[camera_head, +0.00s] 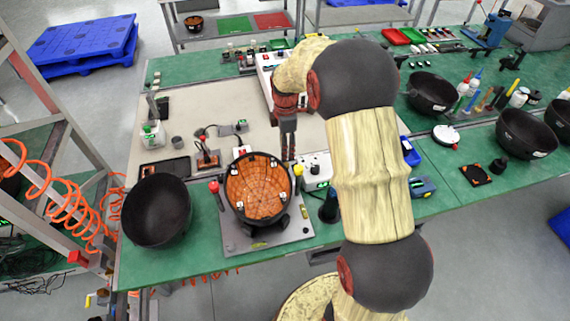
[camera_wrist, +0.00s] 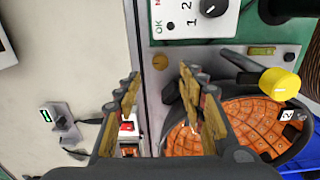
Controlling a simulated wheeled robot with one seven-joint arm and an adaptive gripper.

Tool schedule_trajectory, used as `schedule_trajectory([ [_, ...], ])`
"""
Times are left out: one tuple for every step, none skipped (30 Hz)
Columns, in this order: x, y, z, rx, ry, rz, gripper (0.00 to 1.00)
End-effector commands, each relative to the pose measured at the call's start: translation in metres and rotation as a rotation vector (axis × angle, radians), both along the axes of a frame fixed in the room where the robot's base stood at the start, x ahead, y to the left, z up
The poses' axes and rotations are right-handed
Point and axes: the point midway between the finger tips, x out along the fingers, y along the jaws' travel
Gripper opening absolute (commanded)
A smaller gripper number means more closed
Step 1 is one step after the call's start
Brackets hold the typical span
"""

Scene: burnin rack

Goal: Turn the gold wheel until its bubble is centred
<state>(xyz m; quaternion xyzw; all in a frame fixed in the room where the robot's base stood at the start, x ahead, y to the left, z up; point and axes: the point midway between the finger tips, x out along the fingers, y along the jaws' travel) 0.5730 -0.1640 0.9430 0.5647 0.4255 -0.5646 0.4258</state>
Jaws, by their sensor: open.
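My gripper (camera_head: 288,150) points down behind the dish's far right edge.
A white switch box (camera_head: 315,170) stands right of the dish; it also shows in the wrist view (camera_wrist: 195,18). A black bowl (camera_head: 156,210) is at the left. A red-handled part (camera_head: 213,188) rises beside the dish. The pale mat (camera_head: 180,110) has clear room.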

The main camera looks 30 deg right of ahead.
Motion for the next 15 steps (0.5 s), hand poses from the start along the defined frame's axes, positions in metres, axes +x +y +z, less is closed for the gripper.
schedule_trajectory([
  [-0.001,0.0,-0.006,0.001,0.002,0.0,0.4],
  [-0.001,0.0,-0.009,0.001,0.003,0.0,0.4],
  [-0.001,0.0,-0.014,0.001,0.004,0.0,0.4],
  [-0.001,0.0,-0.019,0.001,0.004,0.0,0.4],
  [-0.001,0.0,-0.024,0.001,0.003,0.0,0.4],
  [-0.001,0.0,-0.031,0.001,0.003,-0.001,0.4],
  [-0.001,0.0,-0.035,0.001,0.003,-0.001,0.4],
  [-0.001,0.0,-0.04,0.001,0.003,-0.001,0.4],
  [-0.001,0.0,-0.046,0.001,0.003,-0.001,0.4],
  [-0.001,0.0,-0.051,0.001,0.002,-0.001,0.4],
  [-0.001,0.0,-0.054,0.001,0.002,-0.001,0.4],
  [-0.001,0.0,-0.059,0.001,0.003,-0.001,0.4],
  [-0.001,0.0,-0.062,0.001,0.002,-0.001,0.4],
  [-0.001,0.0,-0.065,0.001,0.002,-0.001,0.4],
  [0.0,0.0,-0.068,0.0,0.001,-0.001,0.4],
])
